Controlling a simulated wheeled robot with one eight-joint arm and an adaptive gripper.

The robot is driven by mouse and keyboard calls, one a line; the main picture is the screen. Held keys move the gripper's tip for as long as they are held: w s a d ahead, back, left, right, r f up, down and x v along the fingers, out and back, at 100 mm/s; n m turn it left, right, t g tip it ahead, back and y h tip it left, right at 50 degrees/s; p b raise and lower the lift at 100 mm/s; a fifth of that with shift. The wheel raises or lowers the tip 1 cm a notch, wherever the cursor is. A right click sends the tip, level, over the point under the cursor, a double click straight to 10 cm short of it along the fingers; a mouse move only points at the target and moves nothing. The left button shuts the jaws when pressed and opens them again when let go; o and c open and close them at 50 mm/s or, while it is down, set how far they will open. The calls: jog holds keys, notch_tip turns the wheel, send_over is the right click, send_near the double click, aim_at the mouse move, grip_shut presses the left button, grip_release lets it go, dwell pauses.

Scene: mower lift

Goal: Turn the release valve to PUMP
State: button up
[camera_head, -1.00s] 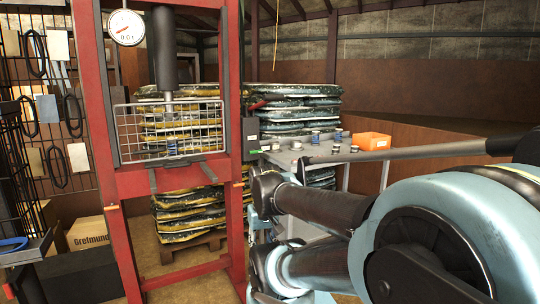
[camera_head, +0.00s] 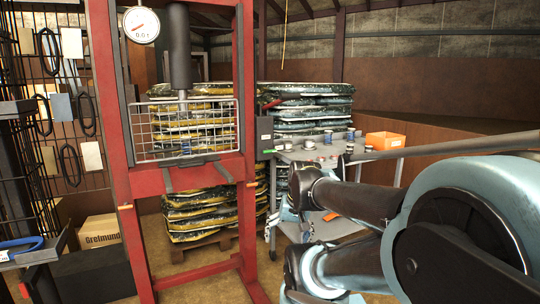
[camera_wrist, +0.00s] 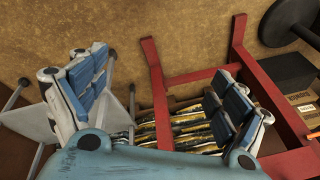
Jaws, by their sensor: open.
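A red press frame (camera_head: 246,190) stands left of centre in the head view, with a round gauge (camera_head: 141,24) at its top and a dark cylinder above a wire guard. A grey box (camera_head: 264,135) is on its right post, with a red lever (camera_head: 272,103) above and a small green piece (camera_head: 268,151) below. I cannot tell for sure which part is the release valve, and no PUMP label is readable. In the wrist view my gripper (camera_wrist: 160,100) is open and empty, its blue-padded fingers wide apart above the floor and the red frame's legs.
Stacked sacks (camera_head: 305,100) are behind. A wire rack and a cardboard box (camera_head: 100,231) are at left. Floor shows in front of the press.

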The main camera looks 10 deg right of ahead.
jog(key=w+a+r+m+t+y, duration=0.35)
jog(key=w+a+m, duration=0.2)
jog(key=w, duration=0.45)
jog(key=m+t, duration=1.1)
jog(key=m, duration=1.4)
send_near(270, 151)
jog(key=shift+y, duration=0.35)
jog(key=x, duration=1.1)
jog(key=shift+w+d+f, duration=0.1)
jog(key=shift+d+f, duration=0.2)
jog(key=shift+d, duration=0.05)
jog(key=shift+c, duration=0.6)
jog(key=c, duration=1)
